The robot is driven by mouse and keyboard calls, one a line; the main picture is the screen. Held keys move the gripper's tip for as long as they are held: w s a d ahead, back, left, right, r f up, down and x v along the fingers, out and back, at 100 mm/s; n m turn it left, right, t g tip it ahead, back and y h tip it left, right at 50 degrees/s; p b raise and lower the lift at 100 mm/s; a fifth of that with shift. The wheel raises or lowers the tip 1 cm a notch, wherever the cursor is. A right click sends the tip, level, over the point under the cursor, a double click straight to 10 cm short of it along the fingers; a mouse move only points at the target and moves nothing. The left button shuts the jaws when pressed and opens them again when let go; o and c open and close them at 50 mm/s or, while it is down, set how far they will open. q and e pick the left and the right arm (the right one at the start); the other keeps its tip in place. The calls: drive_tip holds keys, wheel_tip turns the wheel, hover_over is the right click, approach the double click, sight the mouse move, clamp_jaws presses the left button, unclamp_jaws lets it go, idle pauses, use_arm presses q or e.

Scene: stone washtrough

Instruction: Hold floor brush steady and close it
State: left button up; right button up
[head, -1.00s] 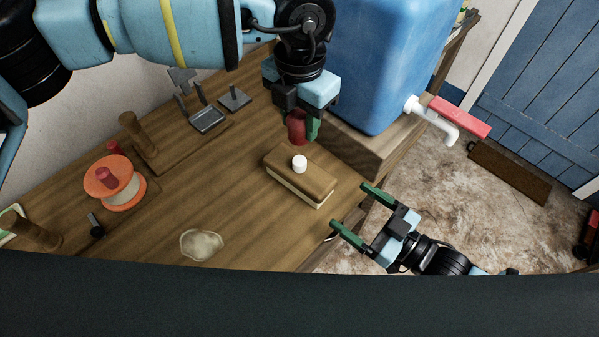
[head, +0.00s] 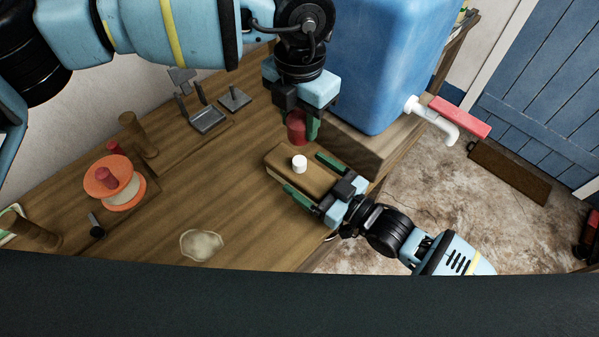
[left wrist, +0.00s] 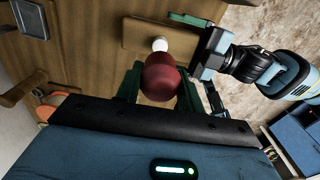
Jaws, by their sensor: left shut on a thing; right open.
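The floor brush (head: 278,167) is a wooden block with a white knob (head: 300,163) on top, lying on the wooden table. In the left wrist view the block (left wrist: 138,36) lies beyond the held red thing. My left gripper (head: 303,128) is shut on a dark red rounded thing (head: 296,127), just behind the brush; it fills the space between the green fingers in the left wrist view (left wrist: 160,78). My right gripper (head: 303,172) is open at the brush's right end, its green fingers on either side of the block. Whether they touch it, I cannot tell.
A blue tank (head: 385,60) with a white tap and red handle (head: 460,117) stands behind on a wooden block. An orange spool (head: 113,183), wooden pegs and grey metal holders (head: 207,119) occupy the left. A pale puddle-like patch (head: 201,245) lies at the front.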

drive_tip(key=c, duration=1.5)
use_arm(q)
hover_over(300, 160)
drive_tip(key=shift+f, duration=2.5)
use_arm(e)
drive_tip(key=shift+o, duration=0.2)
use_arm(q)
drive_tip(key=shift+f, duration=0.15)
drive_tip(key=shift+f, duration=0.75)
drive_tip(key=shift+f, duration=0.55)
